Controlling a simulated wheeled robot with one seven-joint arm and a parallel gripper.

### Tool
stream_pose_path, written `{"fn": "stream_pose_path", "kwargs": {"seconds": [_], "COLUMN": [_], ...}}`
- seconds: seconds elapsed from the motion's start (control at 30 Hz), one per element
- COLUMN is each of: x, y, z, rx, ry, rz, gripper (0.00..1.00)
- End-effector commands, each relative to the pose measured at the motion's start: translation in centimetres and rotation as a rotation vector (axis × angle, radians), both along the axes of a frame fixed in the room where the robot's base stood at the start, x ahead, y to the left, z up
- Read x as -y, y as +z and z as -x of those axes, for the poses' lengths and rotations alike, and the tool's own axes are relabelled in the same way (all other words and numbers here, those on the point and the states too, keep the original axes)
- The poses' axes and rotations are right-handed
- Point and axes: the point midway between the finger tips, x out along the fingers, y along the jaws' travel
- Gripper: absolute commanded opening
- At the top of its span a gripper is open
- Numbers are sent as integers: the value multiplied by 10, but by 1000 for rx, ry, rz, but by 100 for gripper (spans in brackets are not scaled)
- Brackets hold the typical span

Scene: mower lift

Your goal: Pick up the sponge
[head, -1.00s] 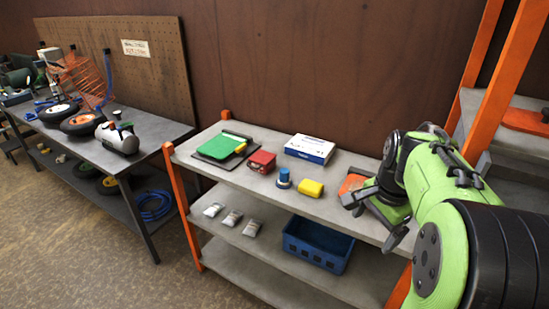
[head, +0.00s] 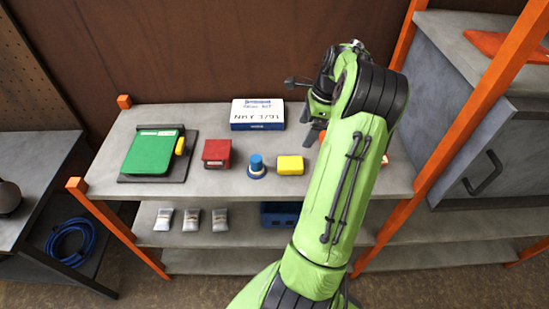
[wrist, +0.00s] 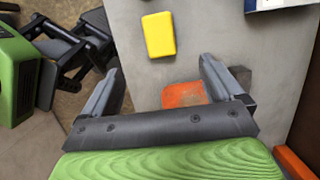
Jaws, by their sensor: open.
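The sponge appears to be the plain yellow block (head: 290,165) on the top shelf, just right of a blue round-based object. It also shows in the wrist view (wrist: 159,34), beyond the fingertips and a little left of centre. My gripper (head: 310,113) is over the right part of the top shelf, right of and behind the yellow block. In the wrist view my gripper (wrist: 161,66) has its fingers spread wide with nothing gripped. An orange flat thing (wrist: 184,94) shows between the fingers, partly hidden by the gripper.
The top shelf (head: 225,115) also holds a green-topped item (head: 152,153), a red box (head: 216,152), the blue object (head: 256,166) and a white-and-blue box (head: 258,113). Grey packets (head: 191,220) lie on the shelf below. An orange post (head: 385,228) stands at the right.

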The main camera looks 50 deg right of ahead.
Motion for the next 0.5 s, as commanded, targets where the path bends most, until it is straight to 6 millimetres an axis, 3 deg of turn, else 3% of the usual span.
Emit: {"fn": "stream_pose_path", "kwargs": {"seconds": [0.3, 0.5], "x": [-15, -19], "y": [-77, -101], "z": [-15, -21], "rx": [-3, -2], "ry": [5, 4], "rz": [-4, -1], "gripper": [94, 94]}}
